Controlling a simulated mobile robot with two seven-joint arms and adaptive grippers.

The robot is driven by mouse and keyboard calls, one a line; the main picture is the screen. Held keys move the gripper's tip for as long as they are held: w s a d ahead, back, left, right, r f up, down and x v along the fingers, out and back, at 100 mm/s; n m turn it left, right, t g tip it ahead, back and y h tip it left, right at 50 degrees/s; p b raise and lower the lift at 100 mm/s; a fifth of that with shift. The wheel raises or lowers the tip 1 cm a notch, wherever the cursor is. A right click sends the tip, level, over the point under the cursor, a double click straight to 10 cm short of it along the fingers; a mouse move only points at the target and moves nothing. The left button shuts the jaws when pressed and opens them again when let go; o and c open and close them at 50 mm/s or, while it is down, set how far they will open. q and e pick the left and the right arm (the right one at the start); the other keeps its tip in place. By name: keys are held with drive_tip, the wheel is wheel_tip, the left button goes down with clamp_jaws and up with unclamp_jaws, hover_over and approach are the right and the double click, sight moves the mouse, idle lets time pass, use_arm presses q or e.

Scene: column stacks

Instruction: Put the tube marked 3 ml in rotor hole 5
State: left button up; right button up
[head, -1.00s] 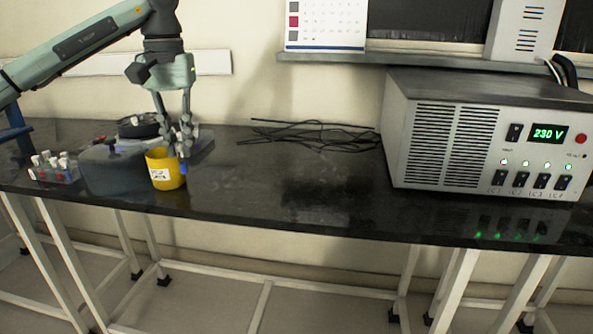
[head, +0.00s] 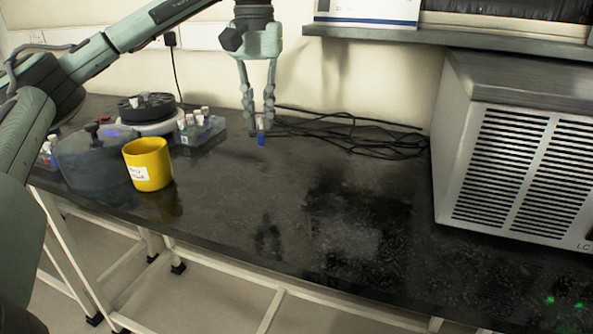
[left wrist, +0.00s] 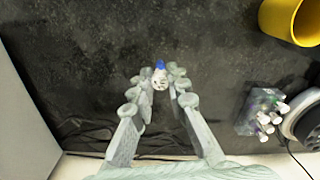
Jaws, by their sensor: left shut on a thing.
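My left gripper (head: 259,112) is shut on a small tube (head: 261,137) with a blue lower part, held upright above the bench. The tube also shows between the fingertips in the left wrist view (left wrist: 160,76); its marking is too small to read. The dark round rotor (head: 147,107) sits on a pale base at the back left; its hole numbers cannot be read. A rack with tubes (head: 200,130) stands just right of the rotor. The held tube is to the right of this rack and apart from it. My right gripper is not in view.
A yellow cup (head: 149,165) with a label stands near the front left. A dark translucent lid (head: 97,155) with a knob lies beside it. Black cables (head: 350,135) lie along the back. The middle of the bench is clear.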

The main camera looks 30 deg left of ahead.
use_arm(q)
drive_tip(key=shift+w+d+f, duration=0.25)
drive_tip(key=shift+d+f, duration=0.85)
drive_tip(key=shift+f, duration=0.25)
drive_tip(key=shift+w+d+f, duration=0.2)
drive_tip(key=shift+d+f, duration=0.85)
drive_tip(key=shift+f, duration=0.3)
drive_tip(key=shift+w+d+f, duration=0.25)
drive_tip(key=shift+d+f, duration=0.85)
drive_tip(key=shift+f, duration=0.25)
drive_tip(key=shift+f, duration=0.15)
drive_tip(key=o, duration=0.7)
